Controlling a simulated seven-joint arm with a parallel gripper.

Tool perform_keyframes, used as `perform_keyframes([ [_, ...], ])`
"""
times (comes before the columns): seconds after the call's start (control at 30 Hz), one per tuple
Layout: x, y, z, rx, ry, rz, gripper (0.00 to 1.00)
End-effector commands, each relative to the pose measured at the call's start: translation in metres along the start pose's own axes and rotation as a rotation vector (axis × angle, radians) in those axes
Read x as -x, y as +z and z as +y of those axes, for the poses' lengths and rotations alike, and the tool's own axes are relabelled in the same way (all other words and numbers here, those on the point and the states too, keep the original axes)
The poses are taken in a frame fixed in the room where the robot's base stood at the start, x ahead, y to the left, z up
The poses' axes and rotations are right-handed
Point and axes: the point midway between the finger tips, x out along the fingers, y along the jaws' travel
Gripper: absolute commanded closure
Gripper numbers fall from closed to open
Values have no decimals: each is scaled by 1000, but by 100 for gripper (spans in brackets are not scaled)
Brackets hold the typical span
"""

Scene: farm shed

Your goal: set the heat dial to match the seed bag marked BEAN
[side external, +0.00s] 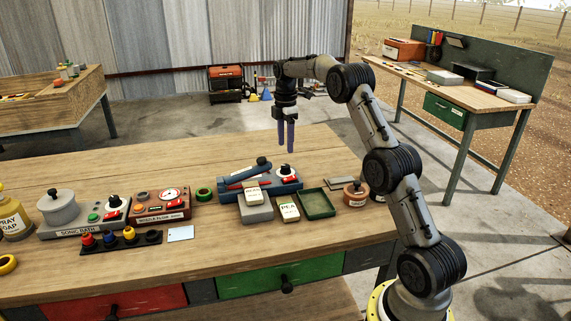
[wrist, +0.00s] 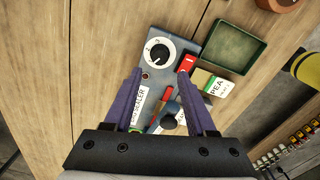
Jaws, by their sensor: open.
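The blue sealer (side external: 268,186) stands on the wooden bench, with its dial at the right end. The dial (wrist: 158,53) is a black knob on a white numbered face; I cannot tell its exact setting. It also shows in the side view (side external: 285,172). A bag with a white label (side external: 253,190) lies on a grey block in front of the sealer; its lettering is too small to read surely. A bag marked PEA (side external: 288,210) lies beside it, also in the wrist view (wrist: 217,87). My gripper (side external: 286,147) is open and empty, pointing down above the sealer.
A green tray (side external: 318,215) lies right of the PEA bag. The sealer's blue lever (side external: 247,172) with a black knob rises over its left part. Bare bench lies behind the sealer.

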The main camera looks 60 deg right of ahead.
Motion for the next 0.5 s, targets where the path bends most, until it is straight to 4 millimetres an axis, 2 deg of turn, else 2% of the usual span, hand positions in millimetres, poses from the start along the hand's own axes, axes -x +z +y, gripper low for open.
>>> perform_keyframes([
  [0.1, -25, 0, -1, 0, -4, 0, 44],
  [0.3, -59, 0, -1, 1, -2, 0, 44],
  [0.5, -78, 0, 0, 1, 1, 0, 44],
])
